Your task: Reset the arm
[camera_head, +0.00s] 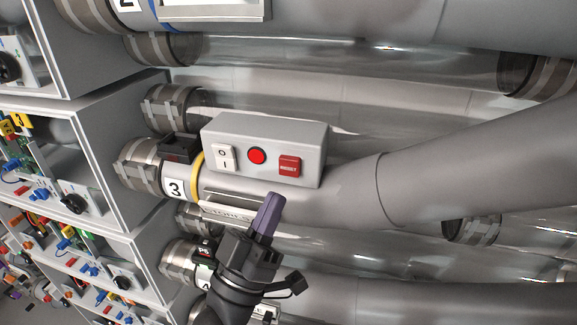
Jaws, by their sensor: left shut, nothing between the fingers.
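My left gripper (268,218) points up from the bottom middle, its purple fingers shut with nothing between them. The fingertips are just below a grey control box (265,143) in the picture; I cannot tell whether they touch anything. The box carries a white rocker switch (223,158), a round red light (257,156) and a red square reset button (290,166). My gripper partly covers a white printed label (228,213) below the box. My right gripper does not show.
Grey and clear tubes run across the right side, with metal clamps (140,166) at their left ends. Open cabinets (125,140) with wired electronics (28,150) stand at the left. Another tube with a "4" label lies under my gripper.

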